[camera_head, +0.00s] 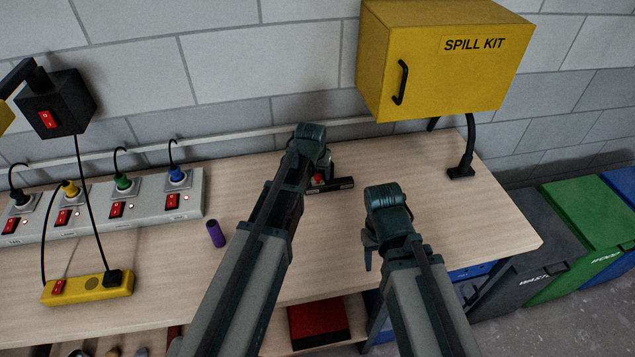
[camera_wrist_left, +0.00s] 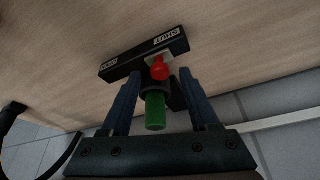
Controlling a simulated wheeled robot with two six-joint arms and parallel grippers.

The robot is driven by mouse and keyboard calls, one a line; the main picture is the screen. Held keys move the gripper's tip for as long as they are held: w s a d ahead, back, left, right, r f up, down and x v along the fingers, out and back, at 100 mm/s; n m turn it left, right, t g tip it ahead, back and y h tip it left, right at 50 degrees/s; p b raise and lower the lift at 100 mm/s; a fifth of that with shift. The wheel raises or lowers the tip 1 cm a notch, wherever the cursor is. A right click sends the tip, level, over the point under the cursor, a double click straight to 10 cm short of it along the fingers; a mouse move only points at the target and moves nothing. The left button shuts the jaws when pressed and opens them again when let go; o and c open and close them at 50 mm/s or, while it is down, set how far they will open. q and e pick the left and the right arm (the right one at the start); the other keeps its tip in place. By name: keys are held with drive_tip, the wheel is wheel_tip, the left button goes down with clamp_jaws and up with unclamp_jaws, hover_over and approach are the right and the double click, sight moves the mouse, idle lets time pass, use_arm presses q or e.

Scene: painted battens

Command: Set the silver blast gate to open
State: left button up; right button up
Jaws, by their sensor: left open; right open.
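A black bar (camera_wrist_left: 130,58) with a white label at each end lies on the bench; the right label in the left wrist view looks like "SHUT", the left one is hard to read. A red knob (camera_wrist_left: 160,68) on a pale silver plate (camera_wrist_left: 164,55) sits towards the "SHUT" end. A green cylinder (camera_wrist_left: 155,112) shows between my left gripper's (camera_wrist_left: 158,80) open fingers. The bar (camera_head: 330,187) and red knob (camera_head: 318,178) also show in the head view, partly hidden by my left gripper. My right gripper (camera_head: 370,247) is open and empty, to the right over the bench front.
A socket strip (camera_head: 140,208) and yellow power strip (camera_head: 88,289) lie further left. The yellow spill kit box (camera_head: 440,60) hangs behind. The bench right of the bar is mostly clear.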

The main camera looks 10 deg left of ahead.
use_arm(q)
drive_tip(key=shift+w+f, duration=0.2)
drive_tip(key=shift+f, duration=0.25)
drive_tip(key=shift+r, duration=0.1)
clamp_jaws()
idle(1.0)
